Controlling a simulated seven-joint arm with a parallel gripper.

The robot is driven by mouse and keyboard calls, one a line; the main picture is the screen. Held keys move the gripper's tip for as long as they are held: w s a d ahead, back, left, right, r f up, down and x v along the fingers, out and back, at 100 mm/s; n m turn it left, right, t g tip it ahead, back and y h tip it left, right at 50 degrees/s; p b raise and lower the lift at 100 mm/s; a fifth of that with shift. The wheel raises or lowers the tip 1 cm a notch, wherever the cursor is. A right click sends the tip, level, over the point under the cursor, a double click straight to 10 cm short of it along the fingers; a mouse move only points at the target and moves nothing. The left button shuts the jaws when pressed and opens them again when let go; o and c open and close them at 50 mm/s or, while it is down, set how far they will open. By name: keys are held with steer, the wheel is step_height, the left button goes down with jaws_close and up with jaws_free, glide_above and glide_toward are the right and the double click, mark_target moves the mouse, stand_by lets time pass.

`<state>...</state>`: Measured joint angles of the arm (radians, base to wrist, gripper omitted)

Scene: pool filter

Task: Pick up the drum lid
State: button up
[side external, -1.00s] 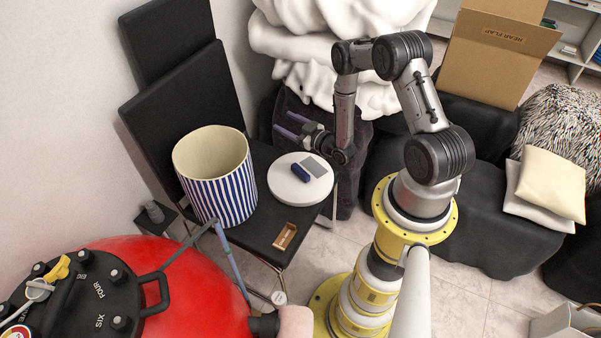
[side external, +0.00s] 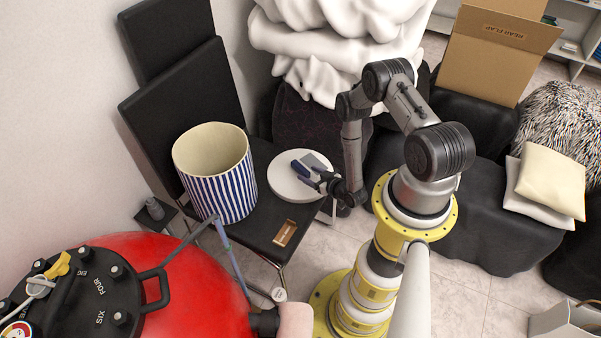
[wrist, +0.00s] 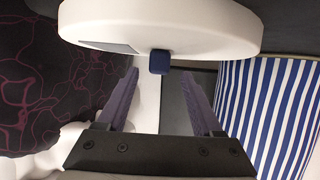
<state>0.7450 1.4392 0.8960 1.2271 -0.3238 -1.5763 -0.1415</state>
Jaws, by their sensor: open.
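The drum lid (side external: 284,188) is a white round disc with a short dark-blue handle and a grey patch. It lies on a black chair seat right of the striped drum (side external: 216,178). In the wrist view the lid (wrist: 160,25) fills the top, with the blue handle (wrist: 159,64) jutting out between my finger lines. My gripper (side external: 307,176) is open at the lid's right side, beside the handle. In the wrist view my gripper (wrist: 160,76) shows two purple fingers apart, tips close to the handle; I cannot tell whether they touch anything.
The open drum stands close left of the lid. A small wooden tray (side external: 285,233) lies on the seat's front right corner. The red filter tank (side external: 195,290) is at the lower left. White draped cloth (side external: 340,50) is behind the arm.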

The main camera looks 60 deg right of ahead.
mark_target(303, 169)
steer(key=shift+r+x, duration=0.1)
steer(key=shift+x, duration=1.4)
steer(key=shift+r+x, duration=0.15)
steer(key=shift+x, duration=1.3)
steer(key=shift+w+d, duration=0.1)
jaws_close()
